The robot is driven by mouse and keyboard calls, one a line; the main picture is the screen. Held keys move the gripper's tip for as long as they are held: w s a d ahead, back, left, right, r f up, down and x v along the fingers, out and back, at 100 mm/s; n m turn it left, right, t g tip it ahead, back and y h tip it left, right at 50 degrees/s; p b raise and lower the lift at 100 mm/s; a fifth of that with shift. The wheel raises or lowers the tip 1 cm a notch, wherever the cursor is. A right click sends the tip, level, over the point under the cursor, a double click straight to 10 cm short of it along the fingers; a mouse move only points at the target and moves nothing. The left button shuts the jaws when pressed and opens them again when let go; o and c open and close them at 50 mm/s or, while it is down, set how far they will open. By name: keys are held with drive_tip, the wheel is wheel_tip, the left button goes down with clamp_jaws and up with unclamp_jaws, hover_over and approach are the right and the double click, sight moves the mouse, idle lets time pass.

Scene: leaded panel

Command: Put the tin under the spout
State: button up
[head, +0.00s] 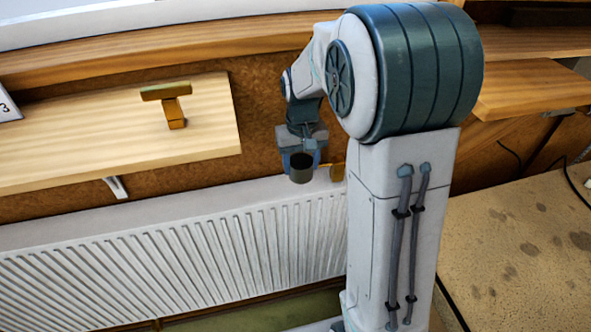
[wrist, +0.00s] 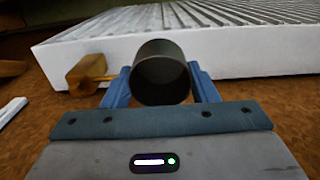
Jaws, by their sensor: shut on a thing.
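The tin (head: 301,169) is a small dark grey cylinder with an open, dark mouth. My gripper (head: 301,158) is shut on it and holds it in the air near the right end of the white radiator. The tin also shows in the wrist view (wrist: 161,76), between the two blue fingers, mouth facing the camera. A brass fitting (head: 337,172) at the radiator's end looks like the spout. In the wrist view the fitting (wrist: 87,75) is left of the tin, with a thin stem pointing towards the left finger. I cannot tell whether the tin is under it.
The white ribbed radiator (head: 190,245) runs below a wooden shelf (head: 70,145). A brass T-shaped piece (head: 168,100) stands on that shelf. A stained tan surface (head: 530,240) lies at the right. Part of the radiator's right end is hidden by my arm.

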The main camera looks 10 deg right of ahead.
sight(295, 174)
drive_tip(key=shift+w+a+f, duration=0.55)
drive_tip(key=shift+w+f, duration=0.15)
drive_tip(key=shift+w, duration=0.05)
drive_tip(key=shift+f+p, duration=0.6)
drive_tip(key=shift+f, duration=1.3)
drive_tip(key=shift+f, duration=0.15)
drive_tip(key=o, duration=0.7)
